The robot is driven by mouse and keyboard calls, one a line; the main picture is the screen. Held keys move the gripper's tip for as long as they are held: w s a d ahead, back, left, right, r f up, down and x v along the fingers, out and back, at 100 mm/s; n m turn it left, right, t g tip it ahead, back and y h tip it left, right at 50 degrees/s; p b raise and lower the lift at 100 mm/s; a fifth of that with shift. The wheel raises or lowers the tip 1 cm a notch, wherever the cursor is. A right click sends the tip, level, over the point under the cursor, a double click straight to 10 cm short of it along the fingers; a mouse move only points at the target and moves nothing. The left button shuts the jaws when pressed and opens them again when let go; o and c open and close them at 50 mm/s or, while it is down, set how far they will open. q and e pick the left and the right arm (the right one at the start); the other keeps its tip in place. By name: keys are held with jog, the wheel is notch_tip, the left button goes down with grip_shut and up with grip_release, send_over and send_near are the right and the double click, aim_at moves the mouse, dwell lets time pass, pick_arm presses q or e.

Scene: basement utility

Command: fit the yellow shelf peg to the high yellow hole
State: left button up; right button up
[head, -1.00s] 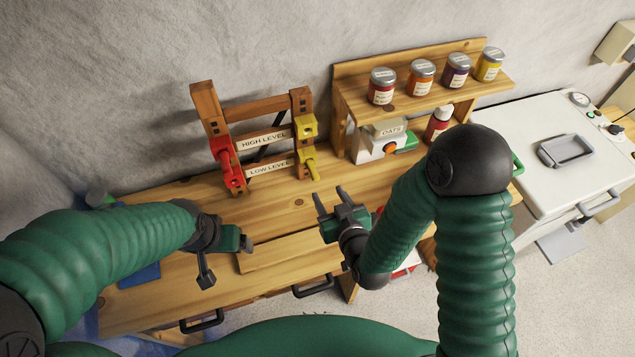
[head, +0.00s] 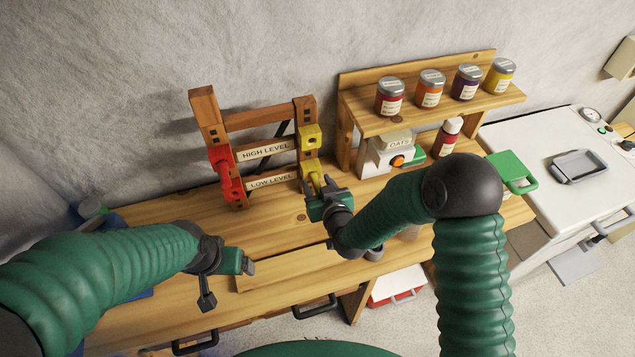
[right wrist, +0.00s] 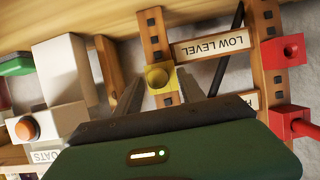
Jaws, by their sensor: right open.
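A wooden rack (head: 265,115) stands at the back of the bench, with HIGH LEVEL and LOW LEVEL labels. On its right post are a high yellow block (head: 310,137) and, below it, the yellow shelf peg (head: 311,170) at the low level, pointing outward. My right gripper (head: 321,184) is open at the low peg. In the right wrist view the peg (right wrist: 158,76) shows end-on between the spread fingers; contact cannot be told. My left gripper (head: 247,266) hangs over the bench front, apart from the rack; its jaw opening is unclear.
Red fittings (head: 222,160) sit on the rack's left post. A wooden shelf (head: 425,105) with several jars stands to the right, above an oats box (head: 398,143) and a red bottle (head: 447,137). A wooden board (head: 285,270) lies on the bench front.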

grip_shut()
dwell(0.3)
jog(key=shift+s, duration=0.1)
jog(key=shift+s+d, duration=0.25)
jog(key=shift+s, duration=0.55)
jog(key=shift+s+d, duration=0.3)
jog(key=shift+s, duration=0.5)
jog(key=shift+s+d, duration=0.25)
jog(key=shift+s, duration=0.55)
jog(key=s+d+r+p, duration=0.1)
jog(key=s+r+p, duration=0.2)
jog(key=r+p, duration=0.6)
notch_tip(320, 180, up, 4)
jog(key=shift+f+p, duration=0.1)
jog(key=shift+p, duration=0.2)
